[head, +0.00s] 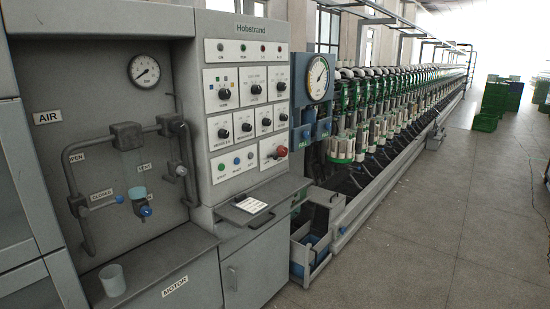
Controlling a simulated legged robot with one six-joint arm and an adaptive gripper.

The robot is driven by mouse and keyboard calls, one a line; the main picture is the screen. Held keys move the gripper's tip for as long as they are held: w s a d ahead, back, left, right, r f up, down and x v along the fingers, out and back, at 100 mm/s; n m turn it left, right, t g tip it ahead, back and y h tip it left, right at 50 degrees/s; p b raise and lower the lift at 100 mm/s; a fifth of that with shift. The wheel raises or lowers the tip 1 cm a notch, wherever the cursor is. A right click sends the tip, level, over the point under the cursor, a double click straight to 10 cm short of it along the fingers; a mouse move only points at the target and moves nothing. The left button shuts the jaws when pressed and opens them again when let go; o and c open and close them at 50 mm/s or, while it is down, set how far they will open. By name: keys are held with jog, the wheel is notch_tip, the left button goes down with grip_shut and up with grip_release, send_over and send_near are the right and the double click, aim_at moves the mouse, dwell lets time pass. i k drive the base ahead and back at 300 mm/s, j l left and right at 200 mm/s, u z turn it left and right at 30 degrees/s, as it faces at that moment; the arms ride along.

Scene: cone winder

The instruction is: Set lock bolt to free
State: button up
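I cannot make out a lock bolt or a "free" mark in the head view. The grey control panel (246,108), headed "Hobstrand", carries several black knobs, coloured lamps and a red button (281,151). Labels there seem to read OPEN, CLOSED and VENT. My gripper is not in view.
A whitish cup (112,280) stands on the grey ledge (165,262) marked MOTOR. A white card (251,205) lies on the desk below the panel. The long winder row (400,115) runs back to the right. Green crates (490,107) stand far off; the floor (445,220) at right is clear.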

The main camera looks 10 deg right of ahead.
aim_at(274, 156)
jog(key=i, duration=2.5)
